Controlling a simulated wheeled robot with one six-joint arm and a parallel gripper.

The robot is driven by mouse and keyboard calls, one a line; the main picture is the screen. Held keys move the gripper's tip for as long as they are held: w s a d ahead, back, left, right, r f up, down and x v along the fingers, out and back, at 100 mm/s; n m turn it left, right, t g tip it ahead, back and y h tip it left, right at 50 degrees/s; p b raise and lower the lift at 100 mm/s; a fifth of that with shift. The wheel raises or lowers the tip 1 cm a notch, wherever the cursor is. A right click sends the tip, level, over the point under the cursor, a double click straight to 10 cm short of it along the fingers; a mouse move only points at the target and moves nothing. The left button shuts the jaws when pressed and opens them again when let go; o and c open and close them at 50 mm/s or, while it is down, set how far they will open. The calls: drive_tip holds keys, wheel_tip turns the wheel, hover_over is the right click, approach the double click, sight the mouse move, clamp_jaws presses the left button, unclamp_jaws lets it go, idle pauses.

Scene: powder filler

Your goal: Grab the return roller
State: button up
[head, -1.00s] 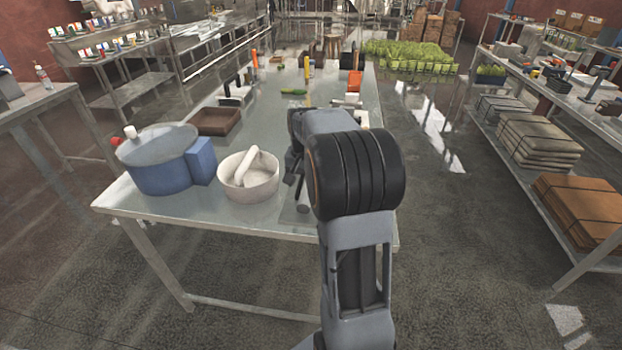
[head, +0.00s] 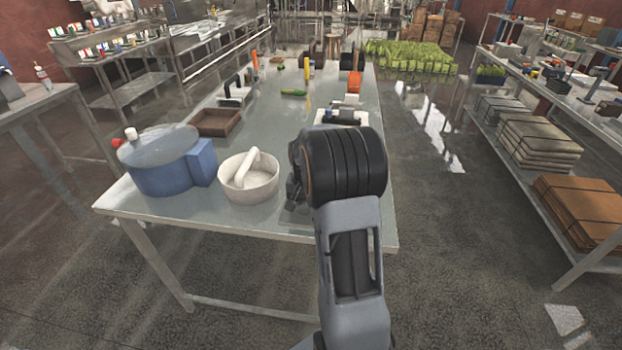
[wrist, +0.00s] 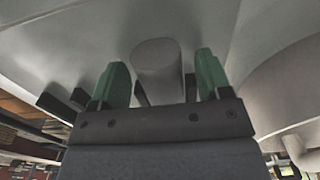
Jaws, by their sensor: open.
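A pale grey cylinder with a rounded end, which looks like the return roller (wrist: 158,58), stands between my fingers in the wrist view. My gripper (wrist: 161,75) is open, with one green fingertip on each side of it. Narrow gaps show on both sides, and I cannot tell whether either finger touches it. In the head view my arm hides the roller, and only a dark part of my gripper (head: 295,190) shows at its left edge, low over the front right of the table.
The steel table (head: 240,222) also holds a white bowl with a pestle (head: 249,186) close to the left of my gripper, a blue pot (head: 160,172) and a brown tray (head: 215,123). A black and white item (head: 342,117) lies behind my arm. Shelves stand at right.

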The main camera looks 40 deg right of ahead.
drive_tip(key=c, duration=1.2)
drive_tip(key=shift+c, duration=0.5)
drive_tip(key=shift+r, duration=0.15)
